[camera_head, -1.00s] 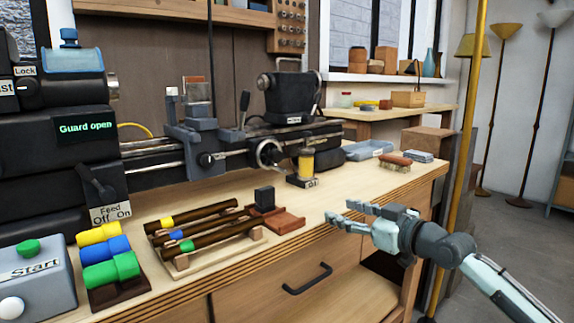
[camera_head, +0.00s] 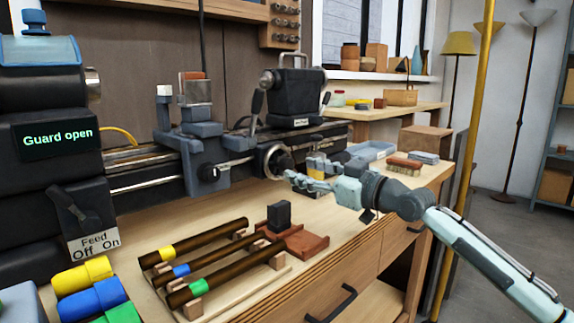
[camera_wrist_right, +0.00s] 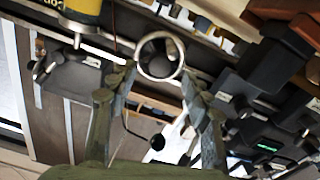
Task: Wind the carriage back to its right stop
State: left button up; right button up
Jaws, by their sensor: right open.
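The carriage (camera_head: 196,150) is a grey block on the lathe bed, left of the black tailstock (camera_head: 294,98), with a gap of bare bed between them. A silver-rimmed handwheel (camera_head: 272,158) sits at the front of the bed's right end. My right gripper (camera_head: 291,180) is open, its fingertips close to the handwheel's lower right. In the right wrist view the ring-shaped handwheel (camera_wrist_right: 160,56) shows just beyond and between the open fingertips (camera_wrist_right: 160,80). I cannot tell whether they touch it. My left gripper is not in view.
A brush (camera_head: 404,166) and a blue-grey tray (camera_head: 371,150) lie farther right. A rack with dark rods (camera_head: 215,250) fills the bench front. The screen (camera_head: 57,137) reads "Guard open".

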aim_at(290, 166)
jog(key=x, duration=0.4)
jog(key=shift+w+a, duration=0.4)
grip_shut()
pick_arm(q)
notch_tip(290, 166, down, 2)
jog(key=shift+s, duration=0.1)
jog(key=shift+p, duration=0.45)
pick_arm(e)
jog(key=shift+m, duration=0.4)
